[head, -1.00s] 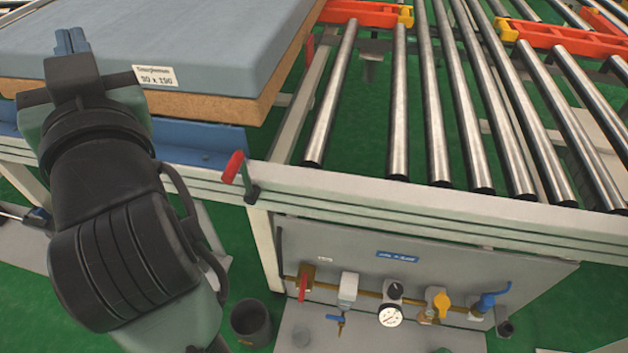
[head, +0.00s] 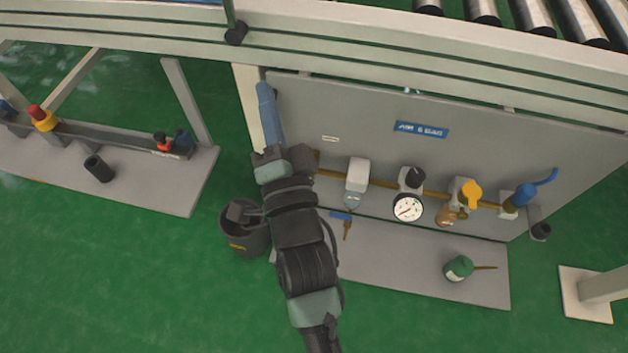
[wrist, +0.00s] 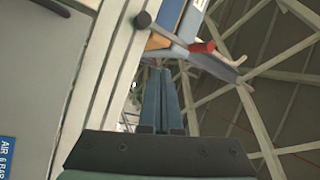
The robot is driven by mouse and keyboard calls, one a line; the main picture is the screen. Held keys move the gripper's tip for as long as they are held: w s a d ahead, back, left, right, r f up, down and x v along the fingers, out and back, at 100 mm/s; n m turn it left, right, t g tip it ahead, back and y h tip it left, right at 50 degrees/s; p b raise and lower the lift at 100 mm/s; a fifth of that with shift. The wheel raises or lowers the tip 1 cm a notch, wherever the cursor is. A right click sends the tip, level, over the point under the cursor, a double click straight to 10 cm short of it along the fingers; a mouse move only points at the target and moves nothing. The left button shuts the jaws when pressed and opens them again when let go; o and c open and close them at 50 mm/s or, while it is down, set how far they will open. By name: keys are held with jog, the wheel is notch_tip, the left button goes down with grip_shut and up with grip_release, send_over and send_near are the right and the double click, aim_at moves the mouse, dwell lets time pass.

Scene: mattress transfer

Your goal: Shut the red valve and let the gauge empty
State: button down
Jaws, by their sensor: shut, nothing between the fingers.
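The red valve's handle is not visible in the head view; my arm covers its place at the left end of the brass pipe (head: 330,176). Only a bit of brass shows beside my wrist. The round white gauge (head: 408,208) hangs under a black knob on that pipe; its needle is too small to read surely. My gripper (head: 265,92) is shut and empty, its blue fingers pointing up at the panel's left edge, above the valve's place. In the wrist view my gripper (wrist: 160,75) is shut too, pointing up past the conveyor frame.
A dark bucket (head: 243,240) stands below my wrist. A green can (head: 458,268) sits on the base plate. A red-handled lever (wrist: 203,47) is near my fingertips' line of sight.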

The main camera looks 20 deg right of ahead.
jog(key=s+d+f+m+g+h+b, duration=0.1)
jog(key=s+d+f+m+b, duration=0.2)
jog(key=f, duration=0.7)
jog(key=s+d+f+m+g+h+b, duration=0.1)
jog(key=s+d+f+m+b, duration=0.2)
jog(key=f, duration=0.7)
jog(key=s+d+f+m+g+b, duration=0.1)
jog(key=s+d+f+b, duration=0.3)
jog(key=f, duration=0.6)
jog(key=w+a+b, duration=0.3)
jog(key=w+b, duration=0.1)
jog(key=w, duration=0.6)
jog(key=shift+w, duration=0.25)
jog(key=shift+w+a, duration=0.1)
jog(key=shift+r, duration=0.1)
